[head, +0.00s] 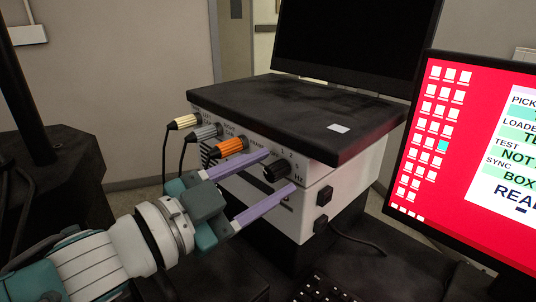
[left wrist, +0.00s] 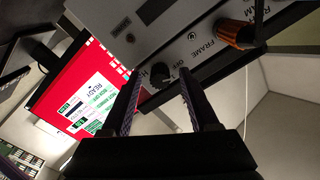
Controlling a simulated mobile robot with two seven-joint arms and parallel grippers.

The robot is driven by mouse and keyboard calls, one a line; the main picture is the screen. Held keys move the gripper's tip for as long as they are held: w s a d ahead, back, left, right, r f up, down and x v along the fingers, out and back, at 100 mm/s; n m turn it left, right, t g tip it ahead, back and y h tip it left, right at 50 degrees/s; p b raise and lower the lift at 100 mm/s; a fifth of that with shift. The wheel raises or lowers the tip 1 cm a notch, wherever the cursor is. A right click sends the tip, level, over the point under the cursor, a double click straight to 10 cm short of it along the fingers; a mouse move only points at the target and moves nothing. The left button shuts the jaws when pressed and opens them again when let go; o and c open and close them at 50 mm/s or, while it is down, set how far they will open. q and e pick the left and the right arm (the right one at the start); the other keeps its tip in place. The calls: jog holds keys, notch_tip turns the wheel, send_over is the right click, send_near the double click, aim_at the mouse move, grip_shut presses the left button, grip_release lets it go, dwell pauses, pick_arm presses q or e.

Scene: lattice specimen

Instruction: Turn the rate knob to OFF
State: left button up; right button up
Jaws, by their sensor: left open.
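The rate knob (head: 276,171) is a black dial on the front of a white box (head: 318,186) with a black top, with small numbers above it and "Hz" beside it. In the left wrist view the knob (left wrist: 160,76) shows between the finger tips, with "OFF" lettering near it. My left gripper (head: 281,172) is open, one purple finger above the knob and one below it. I cannot tell whether either finger touches the knob. My right gripper is not in view.
An orange plug (head: 232,148), a grey plug (head: 204,132) and a cream plug (head: 184,122) stick out of the panel left of the knob. A red-screened monitor (head: 462,150) stands at right, a dark screen (head: 355,40) behind. A keyboard (head: 318,291) lies below.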

pick_arm(q)
jog(key=p+v, duration=0.1)
jog(key=v, duration=0.8)
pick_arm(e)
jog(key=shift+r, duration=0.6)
pick_arm(q)
jog(key=shift+s, duration=0.15)
